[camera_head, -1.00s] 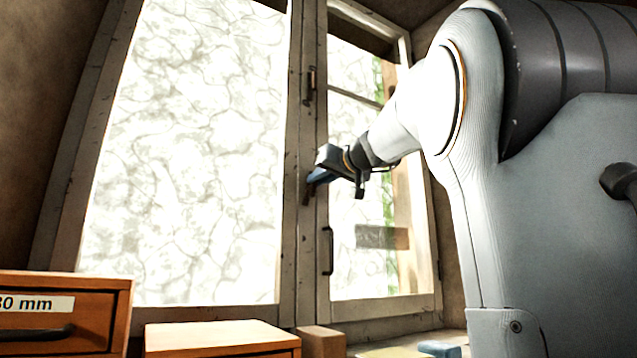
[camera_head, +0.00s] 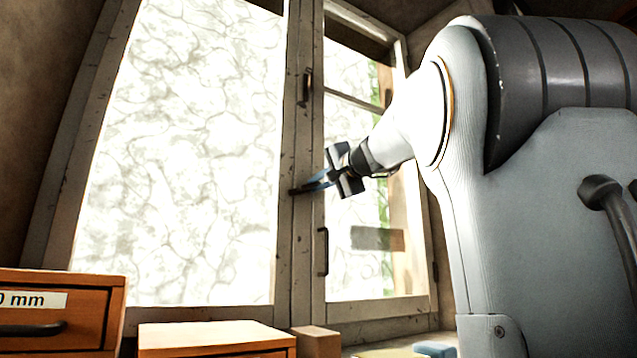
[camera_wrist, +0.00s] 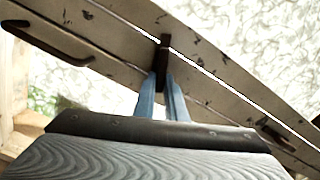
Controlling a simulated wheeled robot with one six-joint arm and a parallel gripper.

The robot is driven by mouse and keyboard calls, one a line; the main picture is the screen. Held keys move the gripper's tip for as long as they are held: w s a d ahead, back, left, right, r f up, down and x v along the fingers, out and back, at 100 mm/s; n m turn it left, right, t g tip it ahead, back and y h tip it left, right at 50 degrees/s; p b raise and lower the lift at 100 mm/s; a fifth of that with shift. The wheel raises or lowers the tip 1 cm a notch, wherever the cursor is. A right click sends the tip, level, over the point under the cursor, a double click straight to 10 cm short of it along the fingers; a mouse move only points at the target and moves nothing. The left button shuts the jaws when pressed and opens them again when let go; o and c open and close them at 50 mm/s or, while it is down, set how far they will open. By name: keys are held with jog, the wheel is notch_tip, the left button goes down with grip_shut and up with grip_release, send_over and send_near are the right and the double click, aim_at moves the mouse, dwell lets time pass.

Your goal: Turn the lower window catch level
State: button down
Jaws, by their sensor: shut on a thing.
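The lower window catch (camera_head: 298,191) is a small dark bar on the pale, worn wooden stile between the two sashes. In the head view it lies close to level, its left end showing past my fingers. My gripper (camera_head: 313,187) has blue fingers and comes from the right, shut on the catch. In the wrist view the fingers (camera_wrist: 163,85) close on the near end of the dark catch (camera_wrist: 164,48), which runs across the stile gap. The fingers hide part of the catch.
An upper catch (camera_head: 307,87) stands upright higher on the stile. A dark pull handle (camera_head: 323,250) sits below on the right sash. Wooden drawers (camera_head: 60,310), a wooden box (camera_head: 215,335) and a small block (camera_head: 315,341) stand below the window.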

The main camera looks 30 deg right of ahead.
jog(key=shift+f+m+p, duration=0.15)
jog(key=shift+m+p, duration=0.1)
jog(key=shift+m, duration=0.9)
jog(key=shift+f+m+p, duration=0.15)
jog(key=shift+m+p, duration=0.05)
jog(key=shift+m, duration=0.95)
jog(key=c, duration=1.8)
grip_release()
jog(key=shift+d, duration=0.1)
jog(key=shift+s, duration=0.15)
jog(key=s+b, duration=0.1)
jog(key=s, duration=0.6)
jog(key=shift+s+b, duration=0.3)
jog(key=shift+b, duration=0.05)
jog(key=shift+d, duration=0.15)
